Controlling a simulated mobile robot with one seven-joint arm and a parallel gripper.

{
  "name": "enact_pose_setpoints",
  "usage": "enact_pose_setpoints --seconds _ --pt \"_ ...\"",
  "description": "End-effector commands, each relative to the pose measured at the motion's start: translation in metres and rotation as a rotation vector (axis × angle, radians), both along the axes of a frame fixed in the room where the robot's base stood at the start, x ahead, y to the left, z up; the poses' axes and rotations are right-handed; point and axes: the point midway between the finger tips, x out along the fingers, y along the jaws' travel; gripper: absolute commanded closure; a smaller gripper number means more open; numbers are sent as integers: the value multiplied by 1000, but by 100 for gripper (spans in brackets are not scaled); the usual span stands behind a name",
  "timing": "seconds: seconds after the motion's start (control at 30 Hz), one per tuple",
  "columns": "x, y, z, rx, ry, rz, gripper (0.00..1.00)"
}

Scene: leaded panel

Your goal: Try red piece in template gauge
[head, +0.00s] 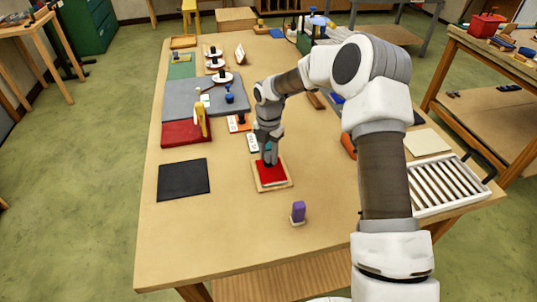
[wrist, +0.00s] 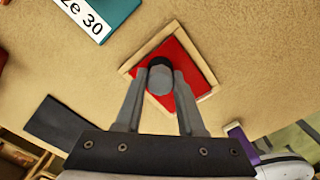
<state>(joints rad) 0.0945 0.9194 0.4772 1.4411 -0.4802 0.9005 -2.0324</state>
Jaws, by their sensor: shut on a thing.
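The red piece (head: 272,177) is a flat red square with a dark round knob (wrist: 160,77) on top. It lies within the pale wooden frame of the template gauge (head: 288,184) near the middle of the table. In the wrist view the red piece (wrist: 186,72) shows inside the frame (wrist: 209,68), turned like a diamond. My gripper (head: 268,160) is above it, shut on the knob, with one finger on each side. My fingers hide part of the red piece and the near corner of the frame. I cannot tell whether the piece lies fully flat.
A purple upright block (head: 298,211) stands in front, to the right. A black mat (head: 183,180) lies to the left. A white slatted rack (head: 447,187) stands at the right. A teal block (wrist: 118,12) with a white label lies behind the gauge. The front left table is clear.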

Motion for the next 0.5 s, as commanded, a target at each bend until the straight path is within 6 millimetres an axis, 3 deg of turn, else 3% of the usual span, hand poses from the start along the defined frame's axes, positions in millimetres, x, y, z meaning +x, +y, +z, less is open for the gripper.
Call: enact_pose_setpoints --seconds 0.17,0.2,0.4,0.5 --pt "0 0 -2 0 0 0 100" --pt "0 0 -3 0 0 0 60" --pt "0 0 -2 0 0 0 27" --pt "0 0 -2 0 0 0 27"
